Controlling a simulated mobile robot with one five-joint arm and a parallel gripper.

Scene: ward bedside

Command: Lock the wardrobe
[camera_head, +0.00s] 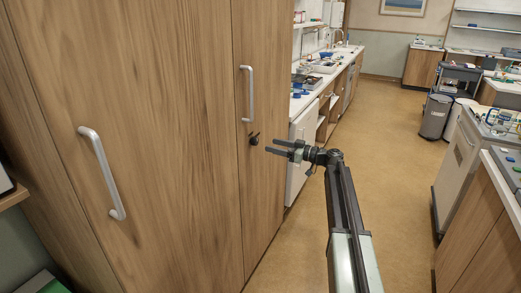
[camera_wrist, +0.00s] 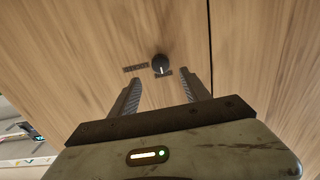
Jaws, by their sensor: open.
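The wardrobe (camera_head: 160,110) is tall, wooden and has two doors with light metal bar handles. Both doors look shut. A small dark lock knob (camera_head: 254,140) sits on the right door below its handle. In the wrist view the knob (camera_wrist: 160,64) is round and black with a pale mark, and small dark labels lie beside and below it. My gripper (camera_head: 269,146) is open and empty, just right of the knob in the head view. In the wrist view its fingers (camera_wrist: 168,92) point at the door on either side of the knob, apart from it.
A counter (camera_head: 345,62) with a sink and trays runs behind the wardrobe on the right. Grey bins (camera_head: 435,116) and a dark cart (camera_head: 459,80) stand farther back. A white-topped unit (camera_head: 480,215) stands at the right. The floor (camera_head: 385,140) between is clear.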

